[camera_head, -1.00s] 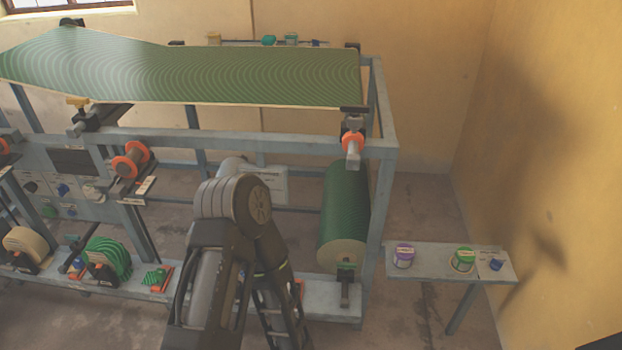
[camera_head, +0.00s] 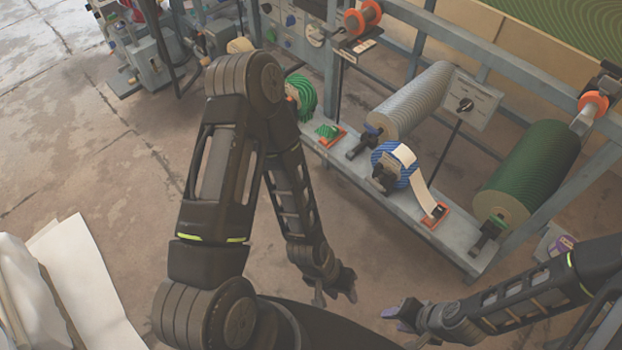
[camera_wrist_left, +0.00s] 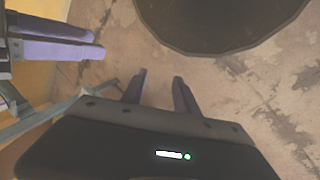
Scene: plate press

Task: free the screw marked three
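I cannot make out a mark three on any part. An orange-collared fitting with a grey shaft (camera_head: 582,122) sits at the frame's right end in the head view. A spool with orange ends (camera_head: 362,17) is on the frame further left. My left gripper (camera_head: 335,287) is low over the floor, apart from the machine, open and empty. Its parted fingers (camera_wrist_left: 159,92) show in the left wrist view. My right gripper (camera_head: 405,322) is to its right in the head view, its purple fingers parted and empty. It also shows at the left wrist view's left edge (camera_wrist_left: 60,70).
White sheets (camera_head: 85,280) lie at the lower left.

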